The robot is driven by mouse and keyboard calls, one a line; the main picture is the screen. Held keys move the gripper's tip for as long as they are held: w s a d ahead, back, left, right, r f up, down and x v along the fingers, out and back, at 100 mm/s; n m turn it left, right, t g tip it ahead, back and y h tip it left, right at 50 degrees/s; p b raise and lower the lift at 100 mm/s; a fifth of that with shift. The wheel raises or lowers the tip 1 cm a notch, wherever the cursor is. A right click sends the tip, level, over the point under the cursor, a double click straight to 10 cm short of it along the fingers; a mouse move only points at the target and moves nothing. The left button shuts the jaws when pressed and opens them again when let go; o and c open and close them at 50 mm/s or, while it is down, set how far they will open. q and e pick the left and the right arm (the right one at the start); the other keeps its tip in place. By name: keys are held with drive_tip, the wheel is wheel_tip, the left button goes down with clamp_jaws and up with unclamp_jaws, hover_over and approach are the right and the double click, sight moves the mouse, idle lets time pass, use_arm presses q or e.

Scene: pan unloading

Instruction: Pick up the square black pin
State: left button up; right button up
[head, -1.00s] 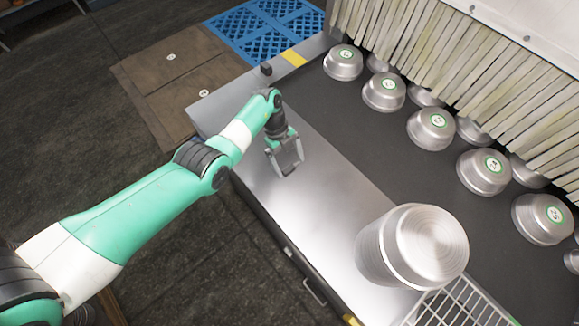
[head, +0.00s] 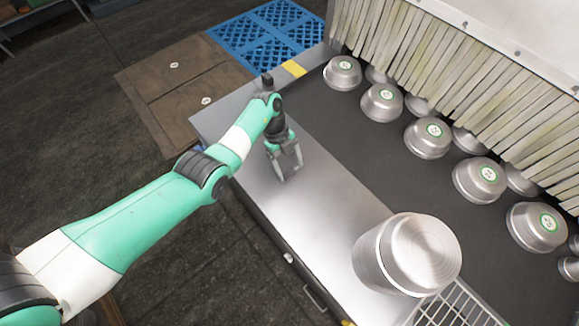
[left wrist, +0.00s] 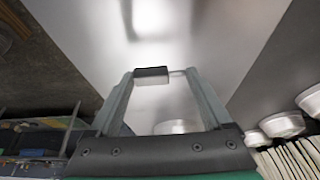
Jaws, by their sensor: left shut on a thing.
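My left gripper (head: 284,168) is low over the near side of the steel counter (head: 338,207), pointing down. In the left wrist view its fingers (left wrist: 157,76) stand apart with a small dark, square-edged piece (left wrist: 150,71) between their tips. This piece looks like the square black pin, with a pale part under it. The gripper is shut on it. In the head view the held piece is too small to make out clearly. My right gripper is in neither view.
A black upright post (head: 267,80) stands at the counter's far end, beside my arm. A stack of round metal pans (head: 405,255) stands on the counter, near a wire rack (head: 455,308). Several pans lie on the dark belt before a strip curtain (head: 450,80). The mid counter is clear.

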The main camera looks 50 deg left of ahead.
use_arm(q)
drive_tip(key=s+d+r+p, duration=0.6)
drive_tip(key=s+r+p, duration=0.45)
drive_tip(key=s, duration=0.25)
wheel_tip(320, 180, up, 6)
drive_tip(key=p, duration=0.8)
drive_tip(key=shift+w, duration=0.25)
drive_tip(key=shift+r, duration=0.1)
